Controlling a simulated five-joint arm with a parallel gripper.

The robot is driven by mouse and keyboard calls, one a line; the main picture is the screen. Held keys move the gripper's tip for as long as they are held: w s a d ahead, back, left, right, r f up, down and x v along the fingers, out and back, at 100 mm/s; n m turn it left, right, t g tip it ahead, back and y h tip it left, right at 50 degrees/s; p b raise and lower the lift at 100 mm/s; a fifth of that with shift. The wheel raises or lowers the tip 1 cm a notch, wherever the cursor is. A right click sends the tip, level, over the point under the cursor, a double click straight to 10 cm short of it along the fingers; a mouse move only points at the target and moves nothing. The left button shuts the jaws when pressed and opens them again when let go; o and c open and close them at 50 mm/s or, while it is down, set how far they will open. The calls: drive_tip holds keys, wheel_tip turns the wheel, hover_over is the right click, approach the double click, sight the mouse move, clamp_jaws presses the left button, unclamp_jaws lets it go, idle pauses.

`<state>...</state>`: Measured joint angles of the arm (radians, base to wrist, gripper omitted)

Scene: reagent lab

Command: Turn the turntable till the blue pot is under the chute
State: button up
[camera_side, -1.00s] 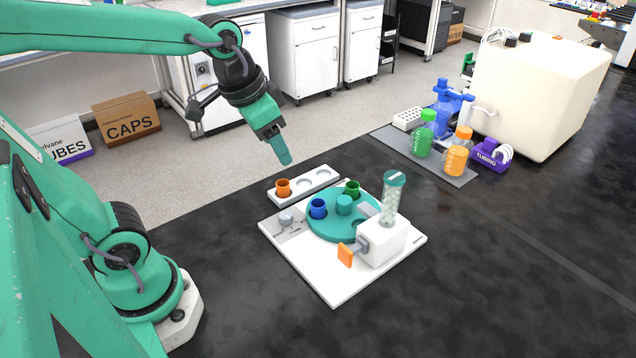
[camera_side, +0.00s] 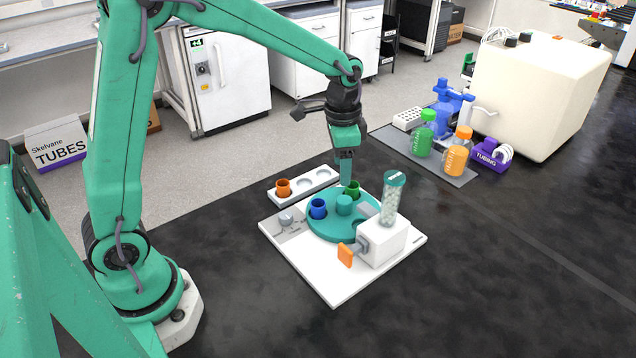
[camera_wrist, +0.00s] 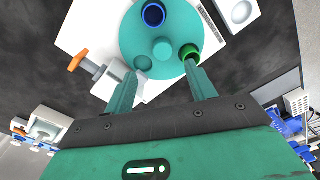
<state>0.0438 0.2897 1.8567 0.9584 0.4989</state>
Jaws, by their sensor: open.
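The teal turntable (camera_side: 325,229) sits on a white base plate, with a round teal hub at its middle. The blue pot (camera_side: 318,207) stands in it at the left, away from the chute; it also shows in the wrist view (camera_wrist: 153,14). The green pot (camera_side: 353,190) stands at the turntable's back. The chute (camera_side: 391,200), a clear tube of pale beads, rises over a white block at the right. My gripper (camera_side: 346,182) is open above the turntable's back edge. In the wrist view, my right fingertip (camera_wrist: 160,70) overlaps the green pot's edge; contact cannot be told.
The orange pot (camera_side: 283,187) stands in a white rack behind the base plate. An orange paddle (camera_side: 345,255) sticks out from the chute block (camera_side: 388,242). Bottles (camera_side: 457,155) stand on a mat farther back; the bench in front is clear.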

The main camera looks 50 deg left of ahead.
sight(345, 199)
drive_tip(key=shift+w+d+f+m, duration=0.15)
drive_tip(key=shift+w+f, duration=0.2)
drive_tip(key=shift+f, duration=0.2)
drive_tip(key=shift+w+a+f+m, duration=0.15)
drive_tip(key=shift+w+f, duration=0.2)
drive_tip(key=shift+f, duration=0.2)
drive_tip(key=shift+d, duration=0.1)
drive_tip(key=shift+f, duration=3.9)
clamp_jaws()
